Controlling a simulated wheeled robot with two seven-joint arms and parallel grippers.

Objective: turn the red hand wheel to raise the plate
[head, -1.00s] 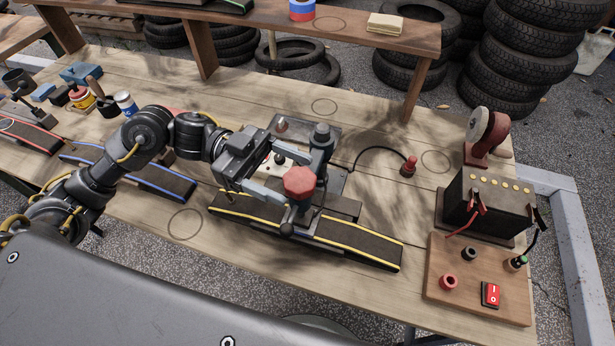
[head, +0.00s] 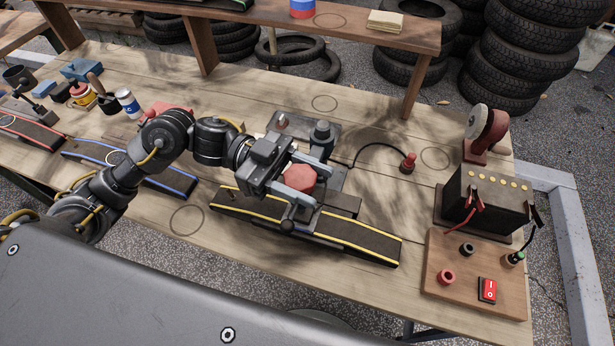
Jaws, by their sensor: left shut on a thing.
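The red hand wheel (head: 300,178) sits on top of a dark device in the middle of the bench, facing up. My left gripper (head: 311,184) comes in from the left, with one grey finger on the far side of the wheel and one on the near side. It is shut on the wheel. The device stands at a grey base plate (head: 334,138) and a black strip with yellow edges (head: 360,238). My wrist and fingers hide much of the device, and I cannot tell how high its plate is. My right gripper is out of view.
A black cable runs to a small red-topped plug (head: 408,163) at right. Further right are a battery (head: 490,208), a wooden board (head: 455,255) with a red switch (head: 488,290), and a red grinder-like tool (head: 486,135). A raised shelf (head: 270,28) spans the back.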

